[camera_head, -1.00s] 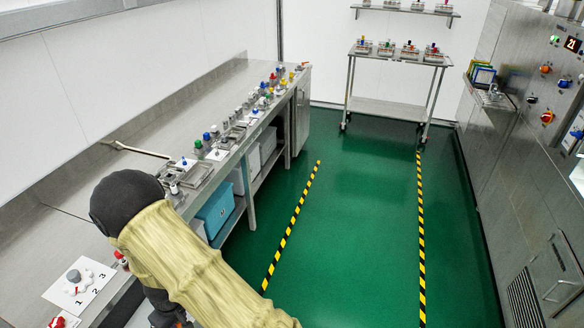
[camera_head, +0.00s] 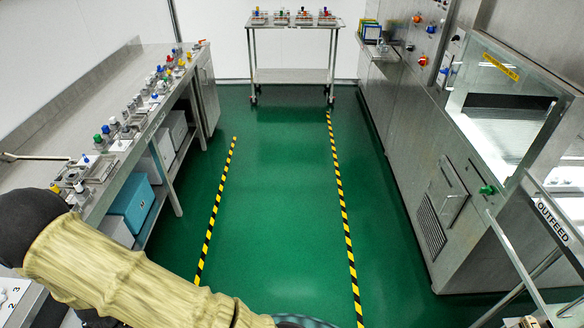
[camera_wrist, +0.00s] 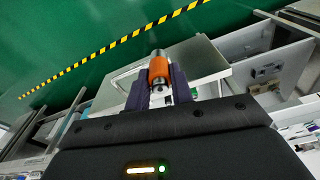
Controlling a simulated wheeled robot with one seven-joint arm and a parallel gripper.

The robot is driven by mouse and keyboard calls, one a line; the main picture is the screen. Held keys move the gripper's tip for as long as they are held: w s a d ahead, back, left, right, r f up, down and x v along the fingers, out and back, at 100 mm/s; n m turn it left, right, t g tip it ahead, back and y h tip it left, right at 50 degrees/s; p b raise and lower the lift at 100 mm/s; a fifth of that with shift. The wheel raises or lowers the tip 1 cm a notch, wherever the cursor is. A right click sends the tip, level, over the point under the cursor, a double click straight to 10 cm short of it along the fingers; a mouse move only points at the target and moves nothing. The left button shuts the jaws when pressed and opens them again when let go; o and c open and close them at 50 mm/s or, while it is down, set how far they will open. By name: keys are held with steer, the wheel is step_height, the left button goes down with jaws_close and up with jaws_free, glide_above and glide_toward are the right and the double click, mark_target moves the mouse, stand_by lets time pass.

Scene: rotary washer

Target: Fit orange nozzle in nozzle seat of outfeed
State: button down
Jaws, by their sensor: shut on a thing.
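The orange nozzle (camera_wrist: 159,70) shows in the wrist view, with a grey metal tip at its far end. My gripper (camera_wrist: 158,78) is shut on it, one dark finger on each side. The nozzle points away from the wrist, above the floor and bench area. In the head view my gripper and the nozzle are hidden or out of frame; only my sleeved arm shows at lower left. The outfeed sign (camera_head: 553,220) is at the right edge, on a metal frame beside the washer. I cannot make out the nozzle seat.
A long steel bench (camera_head: 60,125) with several small fittings runs along the left. A steel cart (camera_head: 292,76) stands at the back. The washer (camera_head: 440,150) lines the right side, with a glazed opening. Green floor (camera_head: 270,190) between the striped lines is clear.

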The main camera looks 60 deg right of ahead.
steer(key=shift+s+d+f, duration=0.1)
steer(key=shift+s+d, duration=0.05)
steer(key=shift+s, duration=0.05)
steer(key=w+d+f+m+b, duration=0.2)
steer(key=d+f+m+b, duration=0.2)
steer(key=d, duration=0.9)
step_height(320, 180, down, 3)
steer(key=shift+f+m+h+b, duration=0.2)
steer(key=shift+m+h+b, duration=0.1)
steer(key=shift+b, duration=0.75)
steer(key=shift+d, duration=0.1)
steer(key=shift+s+d, duration=0.1)
